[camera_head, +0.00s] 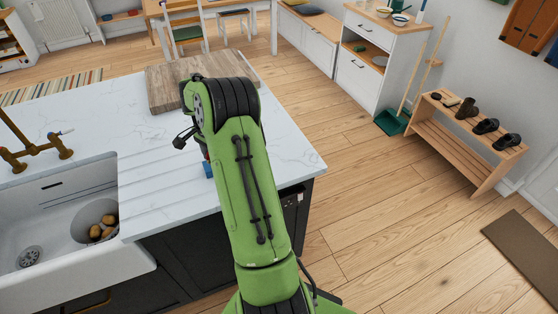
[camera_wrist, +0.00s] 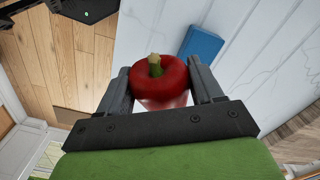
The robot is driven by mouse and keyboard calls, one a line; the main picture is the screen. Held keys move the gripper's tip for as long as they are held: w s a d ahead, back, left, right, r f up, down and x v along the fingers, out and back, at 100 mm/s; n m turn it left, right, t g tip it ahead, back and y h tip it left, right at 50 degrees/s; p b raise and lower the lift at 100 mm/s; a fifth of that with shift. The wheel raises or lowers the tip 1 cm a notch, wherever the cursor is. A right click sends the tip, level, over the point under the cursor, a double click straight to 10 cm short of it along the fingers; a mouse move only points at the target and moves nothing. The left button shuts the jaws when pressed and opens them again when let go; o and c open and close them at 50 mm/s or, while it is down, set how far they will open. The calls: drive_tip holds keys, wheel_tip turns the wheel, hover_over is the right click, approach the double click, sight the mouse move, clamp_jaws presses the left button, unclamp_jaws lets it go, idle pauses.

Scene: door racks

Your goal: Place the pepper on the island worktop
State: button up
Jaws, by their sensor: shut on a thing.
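A red pepper (camera_wrist: 160,78) with a green stem shows in the wrist view between the two fingers of my gripper (camera_wrist: 160,85). The fingers are shut on it, one on each side. The white marbled island worktop (camera_head: 98,110) is at the left in the head view; the worktop (camera_wrist: 255,50) also shows beyond the pepper in the wrist view. My green arm reaches over the right part of the island and hides the gripper and pepper in the head view. I cannot tell whether the pepper touches the worktop.
A blue object (camera_wrist: 201,46) lies on the worktop close to the pepper. A wooden board (camera_head: 162,88) lies at the worktop's back. A white sink (camera_head: 70,205) with several potatoes (camera_head: 103,228) and a brass tap (camera_head: 40,150) are at the left. The worktop's middle is clear.

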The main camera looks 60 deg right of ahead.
drive_tip(key=w+a+f+n, duration=0.1)
drive_tip(key=a+f+n, duration=0.3)
drive_tip(key=a, duration=0.6)
drive_tip(key=w+a+f+n, duration=0.1)
drive_tip(key=a+f+n, duration=0.3)
drive_tip(key=a+n, duration=0.5)
drive_tip(key=a+f+n, duration=0.4)
drive_tip(key=a+n, duration=0.3)
drive_tip(key=a, duration=0.5)
drive_tip(key=shift+w+a, duration=0.2)
drive_tip(key=shift+w, duration=0.2)
